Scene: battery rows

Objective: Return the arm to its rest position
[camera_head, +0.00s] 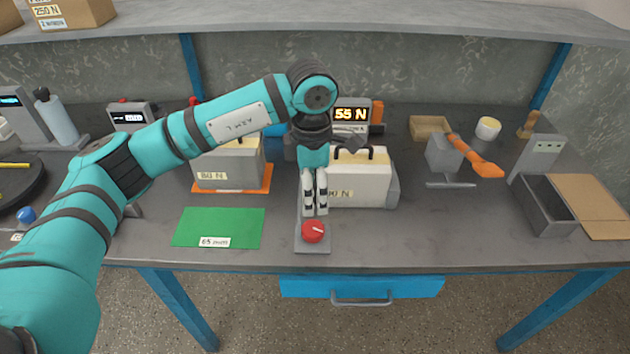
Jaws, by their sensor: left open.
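My left arm, teal with dark joints, reaches in from the left across the bench in the head view. My left gripper (315,210) points down over the middle of the bench. Its two pale fingers are close together but open, with nothing seen between them. The fingertips are just behind a red knob (313,232) on a grey plate (313,249); I cannot tell whether they touch anything. A whitish block (362,185) with a dark handle stands right beside the gripper, its label partly hidden by the fingers. My right gripper is not in view.
A grey block marked 80 N (228,172) stands on an orange mat (264,183) under my forearm. A green mat (218,226) lies in front. Behind is a display (351,114) reading 55 N. A grey bin (548,206) is at right. An overhead shelf (330,22) spans the back.

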